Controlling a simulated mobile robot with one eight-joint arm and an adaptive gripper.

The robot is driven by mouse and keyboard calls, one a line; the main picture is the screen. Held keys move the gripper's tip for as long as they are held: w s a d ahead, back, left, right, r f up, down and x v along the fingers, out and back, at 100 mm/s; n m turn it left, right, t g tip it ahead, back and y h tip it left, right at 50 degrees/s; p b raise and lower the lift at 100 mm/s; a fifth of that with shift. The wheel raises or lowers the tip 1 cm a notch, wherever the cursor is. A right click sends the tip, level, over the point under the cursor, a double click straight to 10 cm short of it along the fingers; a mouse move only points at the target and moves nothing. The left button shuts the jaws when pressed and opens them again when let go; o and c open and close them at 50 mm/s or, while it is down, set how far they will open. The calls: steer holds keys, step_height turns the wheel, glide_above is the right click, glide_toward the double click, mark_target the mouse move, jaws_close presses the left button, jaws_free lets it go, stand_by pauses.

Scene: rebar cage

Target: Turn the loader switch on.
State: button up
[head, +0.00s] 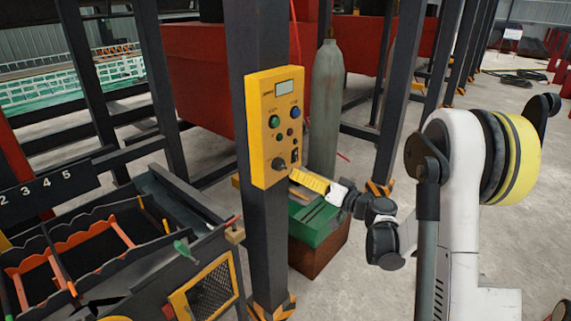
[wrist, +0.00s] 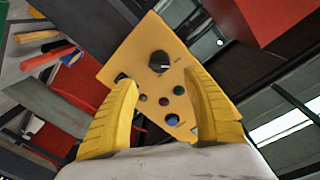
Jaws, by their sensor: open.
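A yellow control panel (head: 259,150) is fixed to a dark upright post; it also shows rotated in the wrist view (wrist: 135,50). A black rotary knob (head: 279,164) sits low on its face; in the wrist view the knob (wrist: 159,62) carries a pale mark. A small dark switch (head: 295,155) is beside the knob. No label is readable, so I cannot tell which is the loader switch. My gripper (wrist: 161,78) is open and empty, its yellow fingers on either side of the knob's line, apparently short of it. In the head view my gripper (head: 295,178) is at the panel's lower right.
The panel also has a display (head: 286,88), a green button (head: 275,121) and a blue button (head: 297,113). A grey gas cylinder (head: 326,105) stands behind, above a green-topped box (head: 315,225). A dark machine with orange parts (head: 110,232) is at left. Open floor lies right.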

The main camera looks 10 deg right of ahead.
mark_target(284, 167)
steer(key=b+x, duration=0.1)
steer(key=x, duration=0.7)
steer(key=shift+w+a, duration=0.15)
steer(key=shift+w, duration=0.15)
steer(key=shift+c, duration=0.2)
steer(key=c, duration=1.1)
